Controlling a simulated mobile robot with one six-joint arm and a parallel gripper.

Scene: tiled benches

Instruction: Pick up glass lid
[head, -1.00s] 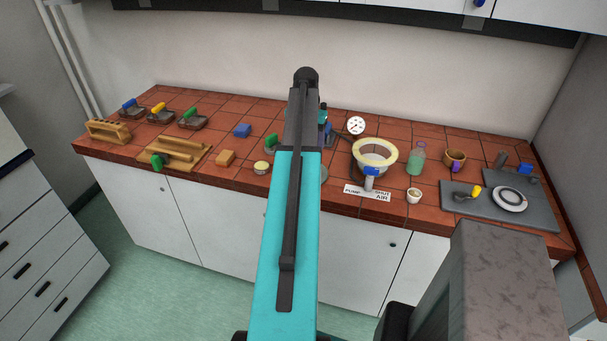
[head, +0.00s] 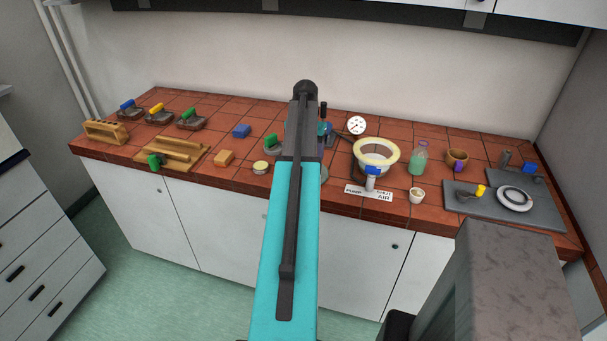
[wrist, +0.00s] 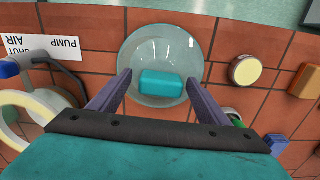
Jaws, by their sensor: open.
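The glass lid (wrist: 160,45) is a round, clear disc with a teal block-shaped knob (wrist: 162,85) at its middle. In the wrist view it lies on the red tiles at upper centre. My gripper (wrist: 158,80) is open. Its two purple-grey fingers reach over the lid, one on each side of the knob, with gaps between. Whether the fingertips touch the glass cannot be told. In the head view my arm hides most of the lid and the fingers.
The pump ring vessel (head: 376,152) stands right of my arm, with a PUMP/SHUT/AIR label (head: 367,192) in front. A small round pot (head: 261,167), an orange block (head: 224,158) and a blue block (head: 242,131) lie to the left. The bench's front edge is close to the lid.

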